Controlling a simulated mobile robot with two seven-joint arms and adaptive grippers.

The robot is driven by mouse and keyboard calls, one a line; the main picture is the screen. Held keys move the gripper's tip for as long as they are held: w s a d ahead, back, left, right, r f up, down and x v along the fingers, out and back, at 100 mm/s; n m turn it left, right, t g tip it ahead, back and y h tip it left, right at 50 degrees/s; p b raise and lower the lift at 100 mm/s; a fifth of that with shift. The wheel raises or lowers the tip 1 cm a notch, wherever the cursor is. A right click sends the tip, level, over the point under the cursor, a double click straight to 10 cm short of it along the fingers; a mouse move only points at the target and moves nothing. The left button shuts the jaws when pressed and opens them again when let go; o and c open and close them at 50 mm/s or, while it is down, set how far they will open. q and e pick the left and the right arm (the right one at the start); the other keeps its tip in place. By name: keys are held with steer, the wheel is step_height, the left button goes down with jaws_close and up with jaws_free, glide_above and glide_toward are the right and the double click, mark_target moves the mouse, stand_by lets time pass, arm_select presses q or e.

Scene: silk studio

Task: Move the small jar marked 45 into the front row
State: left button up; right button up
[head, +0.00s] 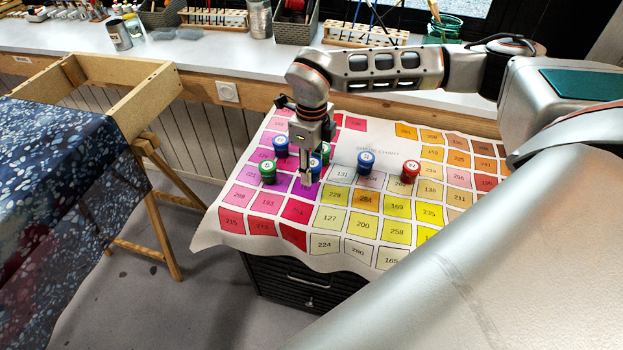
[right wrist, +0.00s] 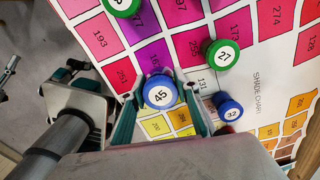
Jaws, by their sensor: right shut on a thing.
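The small blue jar marked 45 (right wrist: 160,94) shows in the right wrist view with its white lid label up, between the two fingers of my right gripper (right wrist: 162,108). In the head view this gripper (head: 306,172) points down over the purple squares and is shut on the jar. Close by are a green jar marked 27 (right wrist: 222,54) and a blue jar marked 32 (right wrist: 229,107).
On the shade chart (head: 324,244) stand another blue jar (head: 281,143), a green jar (head: 267,172) and a red jar (head: 410,170). The yellow squares toward the near edge are clear. A bench with racks and pots (head: 220,57) runs behind.

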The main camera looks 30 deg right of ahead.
mark_target(312, 163)
steer(key=shift+f, duration=2.05)
steer(key=shift+f, duration=0.15)
steer(key=o, duration=1.1)
step_height(312, 163, up, 12)
steer(key=shift+r+p, duration=0.15)
steer(key=shift+p, duration=0.15)
steer(key=shift+s, duration=0.15)
